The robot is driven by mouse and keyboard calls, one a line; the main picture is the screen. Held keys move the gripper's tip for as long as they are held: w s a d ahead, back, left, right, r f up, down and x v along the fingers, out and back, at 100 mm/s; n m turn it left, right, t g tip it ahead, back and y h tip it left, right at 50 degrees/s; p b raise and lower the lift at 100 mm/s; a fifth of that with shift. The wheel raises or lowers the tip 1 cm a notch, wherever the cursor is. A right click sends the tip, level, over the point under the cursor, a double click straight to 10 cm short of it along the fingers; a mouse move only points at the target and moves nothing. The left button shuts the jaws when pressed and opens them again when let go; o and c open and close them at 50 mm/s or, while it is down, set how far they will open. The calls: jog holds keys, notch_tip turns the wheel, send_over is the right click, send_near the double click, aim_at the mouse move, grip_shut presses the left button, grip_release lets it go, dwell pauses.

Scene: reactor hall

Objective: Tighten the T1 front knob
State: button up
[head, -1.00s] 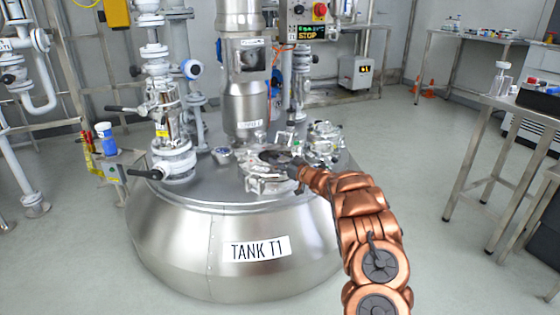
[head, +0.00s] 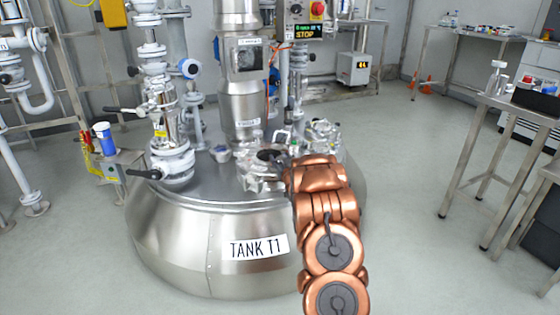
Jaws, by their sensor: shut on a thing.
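Tank T1 (head: 180,238) is a large steel vessel with a white "TANK T1" label on its front. A round hatch (head: 258,180) with shiny clamp fittings sits on its top, with a dark patch at its middle. My copper arm reaches in from the lower right. My gripper (head: 287,166) is at the right front edge of this hatch, shut on what I take to be the T1 front knob. My own wrist hides most of the fingers and the knob, so the exact grip and the knob's angle cannot be seen.
A steel column (head: 240,95) rises behind the hatch. White valves and pipes (head: 172,165) stand on the tank's left. A smaller fitting (head: 323,134) sits behind my wrist at right. A control box (head: 303,20) reads STOP. Steel tables (head: 515,112) stand at right; floor between is clear.

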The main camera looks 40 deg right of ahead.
jog(key=m+g+h, duration=0.2)
jog(key=h, duration=0.1)
jog(key=m+g+h, duration=0.1)
jog(key=shift+s+d+r+p, duration=0.1)
jog(key=shift+s+d+p, duration=0.1)
jog(key=shift+d+p, duration=0.1)
jog(key=m+g+h+p, duration=0.2)
jog(key=shift+s+d+r+m+g+h+p, duration=0.1)
jog(key=shift+s+d+m+g+h+p, duration=0.1)
jog(key=shift+m+g+h+p, duration=0.15)
jog(key=shift+s+d+m+g+h+p, duration=0.15)
jog(key=shift+m+g+h+p, duration=0.35)
jog(key=shift+p, duration=0.2)
jog(key=shift+s+d+g, duration=0.1)
jog(key=shift+d+g, duration=0.05)
jog(key=shift+g, duration=0.2)
jog(key=o, duration=0.9)
jog(key=shift+a, duration=0.2)
jog(key=shift+s+a, duration=0.2)
jog(key=shift+a, duration=0.5)
jog(key=v, duration=1)
jog(key=shift+s+f, duration=0.2)
